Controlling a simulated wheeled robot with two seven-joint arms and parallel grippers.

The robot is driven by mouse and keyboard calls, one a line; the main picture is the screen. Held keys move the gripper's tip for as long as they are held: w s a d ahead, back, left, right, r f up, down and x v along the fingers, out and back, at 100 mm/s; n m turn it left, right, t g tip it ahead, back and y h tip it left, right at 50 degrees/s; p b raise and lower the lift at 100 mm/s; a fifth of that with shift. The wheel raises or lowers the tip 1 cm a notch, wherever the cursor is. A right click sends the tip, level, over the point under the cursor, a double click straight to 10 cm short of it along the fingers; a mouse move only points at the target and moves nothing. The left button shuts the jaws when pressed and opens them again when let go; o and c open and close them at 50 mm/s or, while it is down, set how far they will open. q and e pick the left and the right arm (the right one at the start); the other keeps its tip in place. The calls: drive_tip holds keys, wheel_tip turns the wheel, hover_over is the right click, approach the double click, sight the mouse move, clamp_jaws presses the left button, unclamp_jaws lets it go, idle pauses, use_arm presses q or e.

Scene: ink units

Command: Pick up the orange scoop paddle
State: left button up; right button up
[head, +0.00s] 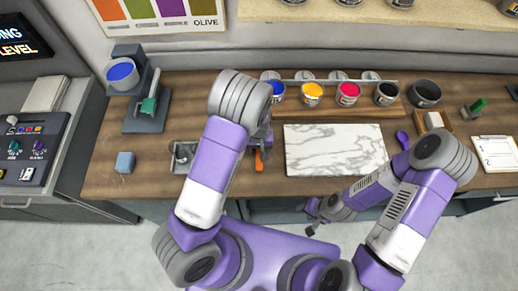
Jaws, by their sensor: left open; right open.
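The orange scoop paddle (258,160) shows only as a small orange piece near the front edge of the wooden bench, left of the marble slab. The rest of it is hidden by my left arm and gripper. My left gripper (262,140) is open, right at the orange piece and partly hidden behind my arm; I cannot tell whether they touch. My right gripper (311,220) is open and empty, low in front of the bench edge.
A marble slab (335,150) lies mid-bench, with ink tins (312,94) in a row behind it. A metal tray (183,155) and a blue-grey block (125,162) sit left. A purple scoop (402,139) lies right of the slab.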

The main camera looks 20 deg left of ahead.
sight(259, 153)
use_arm(q)
drive_tip(key=shift+f, duration=0.6)
clamp_jaws()
wheel_tip(259, 153, up, 10)
drive_tip(key=shift+p, duration=0.3)
drive_tip(key=c, duration=0.6)
unclamp_jaws()
drive_tip(key=shift+c, duration=0.2)
clamp_jaws()
